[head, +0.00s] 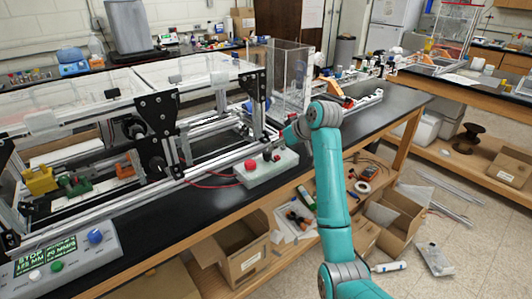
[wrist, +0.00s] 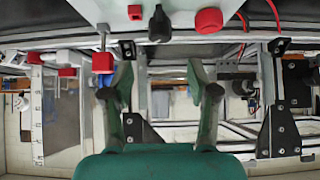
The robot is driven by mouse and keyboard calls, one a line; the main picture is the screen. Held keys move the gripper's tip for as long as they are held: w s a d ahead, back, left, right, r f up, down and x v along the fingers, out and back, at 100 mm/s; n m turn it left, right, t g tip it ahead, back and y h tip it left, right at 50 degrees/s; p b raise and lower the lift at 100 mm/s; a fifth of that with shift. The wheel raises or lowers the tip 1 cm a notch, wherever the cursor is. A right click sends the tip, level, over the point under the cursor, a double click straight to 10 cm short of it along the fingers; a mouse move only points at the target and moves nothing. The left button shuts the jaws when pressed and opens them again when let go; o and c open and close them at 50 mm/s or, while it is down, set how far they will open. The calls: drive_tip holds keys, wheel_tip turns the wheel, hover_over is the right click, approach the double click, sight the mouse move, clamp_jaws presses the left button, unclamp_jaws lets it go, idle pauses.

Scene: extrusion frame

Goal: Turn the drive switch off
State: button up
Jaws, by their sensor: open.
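A pale control box (head: 265,172) sits on the front edge of the black bench. In the wrist view the box's face lies along the top, with the red button (wrist: 208,20), a black switch handle (wrist: 159,25) and a small red part (wrist: 134,12). I cannot read any switch label or its setting. My gripper (wrist: 160,82) is open and empty, with the black handle above the gap between its fingers, apart from them. In the head view my wrist largely hides the gripper.
An aluminium extrusion frame (head: 158,140) with clear panels stands behind the box. A second panel (head: 62,262) with a green display, buttons and a blue knob (head: 95,236) is at the lower left. Red cables run by the box. Open cartons (head: 240,247) stand below the bench.

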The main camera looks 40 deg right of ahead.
sight(267, 152)
drive_tip(key=x, duration=1)
clamp_jaws()
